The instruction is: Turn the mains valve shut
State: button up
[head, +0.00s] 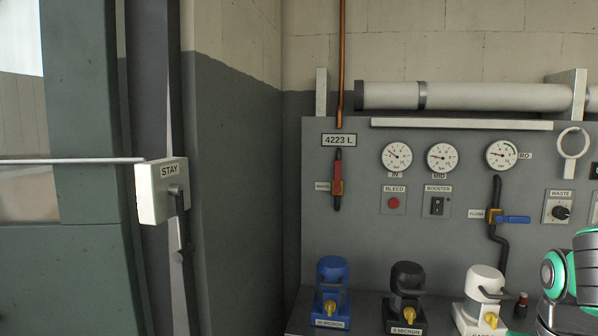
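A lever valve with a red handle (338,165) sits on the grey panel at the lower end of the copper pipe (341,60), below a "4223 L" display. Its handle stands upright, in line with the pipe, over a brass body. A small label (322,186) at its left is too small to read surely; this looks like the mains valve. My arm's grey links with teal rings show at the lower right edge, well right of this valve. My gripper is out of view.
A blue-handled valve (512,219) labelled "FLUSH", gauges, a "BLEED" button (393,202) and a "BOOSTER" switch (437,205) share the panel (310,240). Blue, black and white filter housings stand below. A "STAY" box (163,190) with a lever stands left.

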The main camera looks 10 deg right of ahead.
aim_at(338, 178)
jog(key=z, duration=0.15)
jog(key=i, duration=1)
jog(key=z, duration=0.4)
